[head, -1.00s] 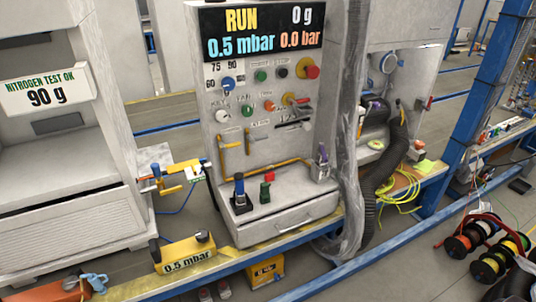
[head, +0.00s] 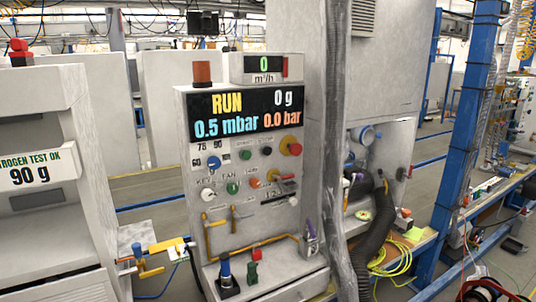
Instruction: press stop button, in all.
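The grey charging cabinet (head: 196,235) stands left of the middle. Its display (head: 247,112) reads RUN, 0 g, 0.5 mbar and 0.0 bar. Below it, in the upper row, are a blue knob (head: 213,161), a green button (head: 245,155), a black button (head: 266,151) and a large red mushroom button (head: 294,149) on a yellow base. The small labels over these buttons are too small to read, so I cannot tell which is marked stop. In the row below are a white key switch (head: 207,194), a green fan button (head: 232,188) and an orange button (head: 254,182). Neither gripper is in view.
A small meter (head: 265,68) reading 0 m³/h and an orange lamp (head: 202,73) stand on the cabinet. A wrapped vertical hose (head: 335,130) runs along its right side. A blue post (head: 464,140) stands at right.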

